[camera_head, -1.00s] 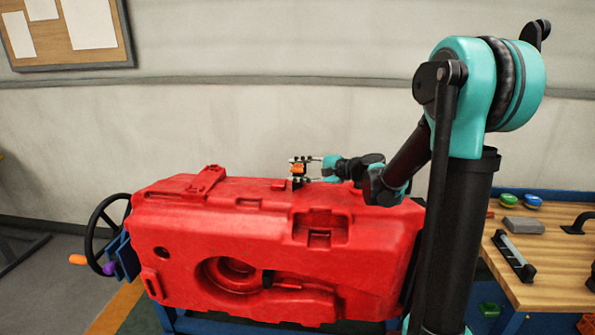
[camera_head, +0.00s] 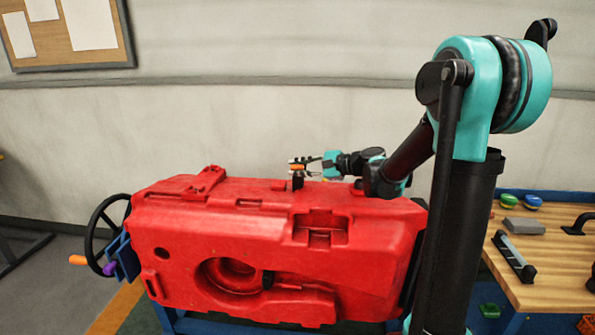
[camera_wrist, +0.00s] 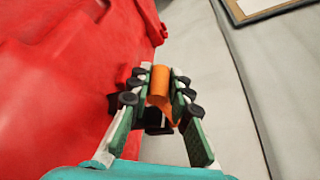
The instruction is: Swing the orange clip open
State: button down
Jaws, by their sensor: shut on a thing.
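The orange clip (camera_wrist: 159,86) sits between the two fingers of my gripper (camera_wrist: 158,92) in the wrist view, at the edge of the red tank (camera_wrist: 60,75). The fingers close on it from both sides. A dark part shows below the clip, partly hidden by the fingers. In the head view the clip (camera_head: 296,167) is a small orange spot in my gripper (camera_head: 300,165), just above the top far edge of the red tank (camera_head: 190,225). The clip's exact angle is hard to tell at this size.
A black handwheel (camera_head: 103,235) with an orange knob stands at the tank's left end. A wooden workbench (camera_head: 555,265) with a grey block (camera_head: 524,225) and several other items is at the right. The grey wall (camera_head: 230,130) rises behind the tank.

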jog(key=shift+w+r+m+g, duration=0.4)
jog(key=shift+r+m+g, duration=0.2)
jog(key=shift+r+m, duration=0.3)
jog(key=shift+w+r+m+g+h, duration=0.3)
jog(key=shift+w+r+m+g, duration=0.45)
jog(key=shift+m, duration=0.25)
jog(key=shift+w+d+r+m+g, duration=0.1)
jog(key=shift+w+r+m+g, duration=0.5)
jog(key=shift+w+m, duration=0.25)
jog(key=shift+w+r+m+g, duration=0.25)
jog(key=shift+w+m+g, duration=0.1)
jog(key=shift+w+m, duration=0.15)
jog(key=shift+w+r+m+g, duration=0.2)
jog(key=shift+w+m+g, duration=0.1)
jog(key=shift+w+m, duration=0.15)
jog(key=shift+w+d+r+m+g, duration=0.15)
jog(key=shift+w+m+g, duration=0.45)
jog(key=shift+w, duration=0.4)
jog(key=shift+w+f, duration=0.15)
jog(key=shift+w, duration=0.85)
jog(key=shift+w+f, duration=0.15)
jog(key=shift+w, duration=0.95)
jog(key=c, duration=1.4)
grip_release()
